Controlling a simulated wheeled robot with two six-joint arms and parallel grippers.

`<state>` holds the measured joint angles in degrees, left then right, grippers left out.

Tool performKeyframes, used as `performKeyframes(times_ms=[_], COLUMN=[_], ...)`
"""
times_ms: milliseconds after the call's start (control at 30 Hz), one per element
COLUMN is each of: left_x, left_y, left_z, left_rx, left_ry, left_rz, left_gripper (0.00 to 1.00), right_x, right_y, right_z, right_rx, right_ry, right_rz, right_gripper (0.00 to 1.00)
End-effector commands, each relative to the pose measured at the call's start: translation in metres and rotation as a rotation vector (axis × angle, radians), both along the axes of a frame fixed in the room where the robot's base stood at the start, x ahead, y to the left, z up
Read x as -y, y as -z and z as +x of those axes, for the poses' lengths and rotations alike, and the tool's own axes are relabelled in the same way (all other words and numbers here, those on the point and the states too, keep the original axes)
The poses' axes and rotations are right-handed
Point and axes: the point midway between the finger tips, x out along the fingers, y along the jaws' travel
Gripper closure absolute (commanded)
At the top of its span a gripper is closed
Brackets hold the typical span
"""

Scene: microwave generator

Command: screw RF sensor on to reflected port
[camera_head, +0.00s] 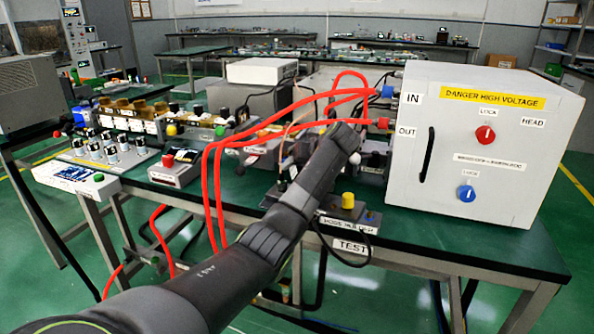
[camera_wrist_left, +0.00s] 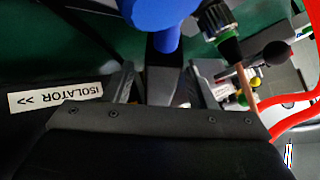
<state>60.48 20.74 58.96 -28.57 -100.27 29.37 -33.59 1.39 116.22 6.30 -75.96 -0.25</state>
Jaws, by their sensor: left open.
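My left arm reaches from the lower left in the head view, and its gripper (camera_head: 347,140) is among the parts left of the white cabinet. In the left wrist view the open fingers (camera_wrist_left: 165,88) stand either side of a dark upright part below a blue rounded piece (camera_wrist_left: 158,14). A silver and black connector (camera_wrist_left: 217,18) with a green band and a copper-coloured cable is to the right of the fingers. I cannot tell which part is the RF sensor or the reflected port. My arm hides much of this area in the head view.
The white high-voltage cabinet (camera_head: 480,145) stands on the green bench at right. Red hoses (camera_head: 212,190) loop to its IN and OUT fittings. A TEST box (camera_head: 347,215) with a yellow button sits at the front edge. An ISOLATOR label (camera_wrist_left: 56,97) is left of the fingers.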

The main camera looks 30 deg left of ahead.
Motion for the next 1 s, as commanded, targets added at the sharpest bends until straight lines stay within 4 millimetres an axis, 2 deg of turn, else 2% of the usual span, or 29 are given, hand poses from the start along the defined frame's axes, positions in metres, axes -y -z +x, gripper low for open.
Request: performKeyframes(times_ms=[233,633,1000], left_x=[-0.0012,-0.0008,-0.0009], left_y=[0.0009,0.0006,-0.0049], left_z=[0.0005,0.0004,0.0008], left_rx=[0.000,0.000,0.002], left_ry=[0.001,0.001,0.001], left_rz=[-0.001,-0.001,0.001], left_gripper=[0.49,1.00,1.00], right_x=[0.0006,0.0015,0.0017], right_y=[-0.0032,-0.0013,-0.0017], right_z=[0.0010,-0.0013,-0.0018], right_rx=[0.008,0.001,-0.001], right_ry=[0.000,0.000,0.000], right_rz=[-0.002,-0.004,-0.005], right_gripper=[1.00,1.00,1.00])
